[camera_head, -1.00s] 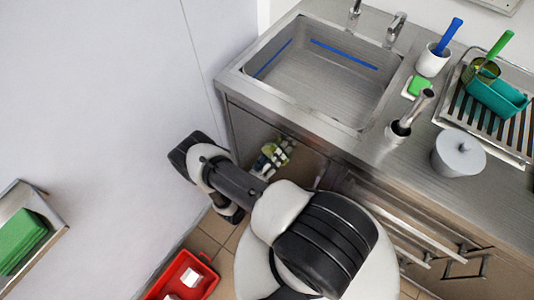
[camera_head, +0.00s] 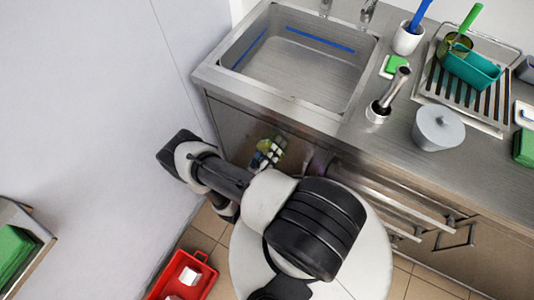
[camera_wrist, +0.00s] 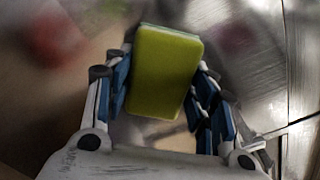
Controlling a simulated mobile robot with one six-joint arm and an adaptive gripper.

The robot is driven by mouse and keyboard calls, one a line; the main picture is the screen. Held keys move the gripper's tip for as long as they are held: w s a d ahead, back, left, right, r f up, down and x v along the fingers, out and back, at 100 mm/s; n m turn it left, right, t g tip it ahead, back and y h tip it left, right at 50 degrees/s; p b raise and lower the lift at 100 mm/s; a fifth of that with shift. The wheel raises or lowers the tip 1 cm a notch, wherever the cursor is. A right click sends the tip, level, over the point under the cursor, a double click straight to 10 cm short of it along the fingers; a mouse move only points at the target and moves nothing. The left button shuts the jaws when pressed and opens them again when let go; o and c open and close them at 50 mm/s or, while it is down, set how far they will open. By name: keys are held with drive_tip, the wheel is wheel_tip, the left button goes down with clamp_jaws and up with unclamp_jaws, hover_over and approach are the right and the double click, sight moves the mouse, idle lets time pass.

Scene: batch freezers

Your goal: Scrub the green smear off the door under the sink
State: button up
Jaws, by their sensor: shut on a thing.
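My gripper (camera_head: 268,152) is shut on a yellow-green sponge (camera_wrist: 163,72), which fills the space between the blue-padded fingers in the wrist view. In the head view the gripper is low, close in front of the steel door (camera_head: 232,128) under the sink (camera_head: 300,75). The sponge (camera_head: 264,145) shows there only as a small patch. Whether it touches the door I cannot tell. The door surface (camera_wrist: 265,50) is blurred at the right of the wrist view. I cannot make out the green smear; my arm and gripper cover part of the door.
A white wall (camera_head: 90,100) stands close on the left. A red tray (camera_head: 188,278) is on the tiled floor. A drawer handle (camera_head: 395,205) sticks out right of my arm. On the counter are a lidded pot (camera_head: 438,130), a white cup (camera_head: 408,40) and a drying rack (camera_head: 475,105).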

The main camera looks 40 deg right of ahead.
sight(259, 149)
drive_tip(key=shift+w+a+b, duration=0.25)
drive_tip(key=shift+w, duration=0.5)
drive_tip(key=shift+w+a+b, duration=0.2)
drive_tip(key=shift+w+b, duration=0.05)
drive_tip(key=shift+w, duration=0.45)
drive_tip(key=shift+w+a, duration=0.1)
drive_tip(key=shift+w, duration=0.35)
drive_tip(key=shift+c, duration=1)
drive_tip(key=shift+w+a, duration=0.45)
drive_tip(key=shift+w, duration=0.7)
drive_tip(key=shift+w+a, duration=0.5)
drive_tip(key=shift+w, duration=0.6)
drive_tip(key=shift+w+a, duration=0.45)
drive_tip(key=shift+w, duration=0.7)
drive_tip(key=v, duration=0.6)
drive_tip(key=shift+a, duration=0.1)
drive_tip(key=shift+v, duration=1.45)
drive_tip(key=shift+r, duration=0.15)
